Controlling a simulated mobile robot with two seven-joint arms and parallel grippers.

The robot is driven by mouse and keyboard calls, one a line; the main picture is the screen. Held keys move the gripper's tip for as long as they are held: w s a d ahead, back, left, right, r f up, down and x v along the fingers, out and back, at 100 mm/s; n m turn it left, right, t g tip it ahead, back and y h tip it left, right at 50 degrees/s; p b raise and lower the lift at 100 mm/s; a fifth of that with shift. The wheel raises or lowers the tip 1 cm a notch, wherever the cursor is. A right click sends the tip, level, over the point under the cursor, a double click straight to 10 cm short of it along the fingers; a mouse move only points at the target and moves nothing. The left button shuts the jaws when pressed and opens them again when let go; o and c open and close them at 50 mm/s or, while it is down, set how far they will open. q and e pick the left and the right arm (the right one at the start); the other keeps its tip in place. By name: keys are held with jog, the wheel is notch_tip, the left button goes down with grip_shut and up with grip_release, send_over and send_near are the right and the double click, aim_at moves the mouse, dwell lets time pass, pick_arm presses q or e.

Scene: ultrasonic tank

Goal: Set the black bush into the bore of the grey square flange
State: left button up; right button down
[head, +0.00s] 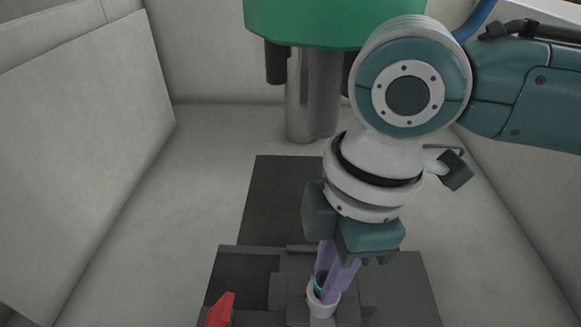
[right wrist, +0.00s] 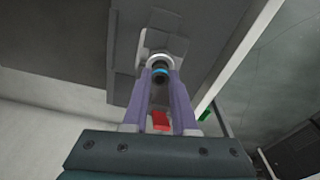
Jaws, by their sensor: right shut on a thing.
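My right gripper (head: 328,283) reaches down from the upper right, with its purple fingers shut on the black bush (head: 320,280). The bush has a blue band, which shows in the right wrist view (right wrist: 160,73) between the fingertips. Its end is at a pale round collar (head: 322,308); in the right wrist view the pale ring (right wrist: 160,60) sits on a light grey plate (right wrist: 172,42), which looks like the square flange. I cannot tell how deep the bush sits in the bore. The fingers hide part of it. My left gripper is not in view.
A dark stepped fixture (head: 400,285) lies around the collar. A red part (head: 220,310) stands at its left and also shows between the fingers in the right wrist view (right wrist: 160,121). A green body (head: 330,22) hangs above. Pale walls (head: 85,130) enclose the sides.

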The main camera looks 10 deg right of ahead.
jog(key=shift+p, duration=0.35)
dwell(0.7)
dwell(0.3)
jog(key=shift+f+p, duration=0.15)
jog(key=shift+p, duration=0.3)
dwell(0.3)
jog(key=shift+f, duration=0.25)
dwell(0.6)
jog(key=shift+c, duration=0.7)
grip_release()
jog(key=shift+r, duration=0.1)
